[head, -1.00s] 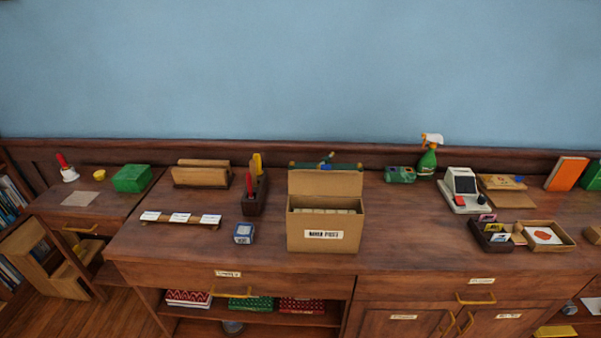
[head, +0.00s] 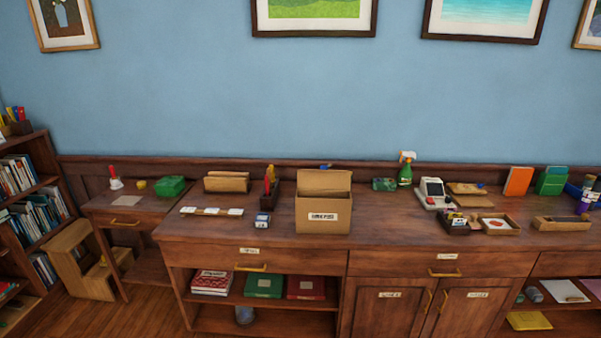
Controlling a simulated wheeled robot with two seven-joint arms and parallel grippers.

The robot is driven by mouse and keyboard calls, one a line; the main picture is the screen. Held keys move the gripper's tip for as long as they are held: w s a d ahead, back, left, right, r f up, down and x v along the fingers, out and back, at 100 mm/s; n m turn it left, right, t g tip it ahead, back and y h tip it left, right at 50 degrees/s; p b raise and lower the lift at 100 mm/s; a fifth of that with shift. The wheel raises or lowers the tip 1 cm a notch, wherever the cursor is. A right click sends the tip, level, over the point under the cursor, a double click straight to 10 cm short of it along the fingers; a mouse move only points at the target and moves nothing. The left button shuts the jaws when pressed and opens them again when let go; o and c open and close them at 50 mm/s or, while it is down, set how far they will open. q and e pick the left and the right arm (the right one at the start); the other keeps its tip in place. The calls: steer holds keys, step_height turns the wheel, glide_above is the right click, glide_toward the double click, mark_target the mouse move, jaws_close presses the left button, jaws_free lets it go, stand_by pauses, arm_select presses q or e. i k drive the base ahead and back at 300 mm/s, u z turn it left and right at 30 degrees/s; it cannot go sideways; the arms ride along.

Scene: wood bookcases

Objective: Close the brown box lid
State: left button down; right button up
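The brown box (head: 323,215) stands upright on the wooden counter in the head view, a little right of the middle. A white label is on its front. Its lid (head: 325,181) is up, standing at the back edge and leaning back, so the box is open. The contents are hard to make out at this distance. Neither of my grippers shows in the head view.
The wooden counter (head: 400,235) has clear room in front of and right of the box. A small blue box (head: 262,220) and a dark holder (head: 270,195) stand to its left. A cash register (head: 433,193) and a spray bottle (head: 405,172) stand to its right.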

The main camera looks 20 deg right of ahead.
mark_target(322, 178)
steer(key=z, duration=0.5)
steer(key=i, duration=0.7)
steer(key=z, duration=0.55)
